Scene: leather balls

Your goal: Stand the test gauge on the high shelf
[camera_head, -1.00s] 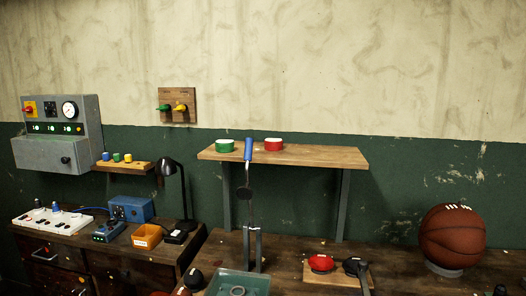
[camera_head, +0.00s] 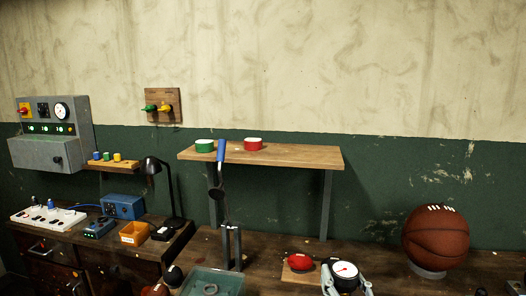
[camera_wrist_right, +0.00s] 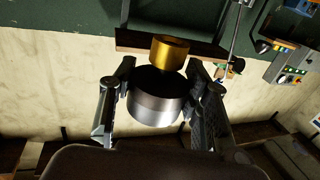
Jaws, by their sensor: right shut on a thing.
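The test gauge (camera_head: 345,269) has a white dial with a red needle and a dark rim. My right gripper (camera_head: 346,280) is shut on it at the bottom of the head view, below and in front of the high shelf (camera_head: 295,157). In the right wrist view the gauge (camera_wrist_right: 157,108) is a silver and black cylinder between the fingers, with a brass-coloured cylinder (camera_wrist_right: 169,50) at its far side. The wooden high shelf is on the wall on grey legs. My left gripper is not in view.
A green tin (camera_head: 204,146) and a red tin (camera_head: 253,144) stand on the shelf's left half; its right half is bare. A basketball (camera_head: 435,238) sits on the bench at right.

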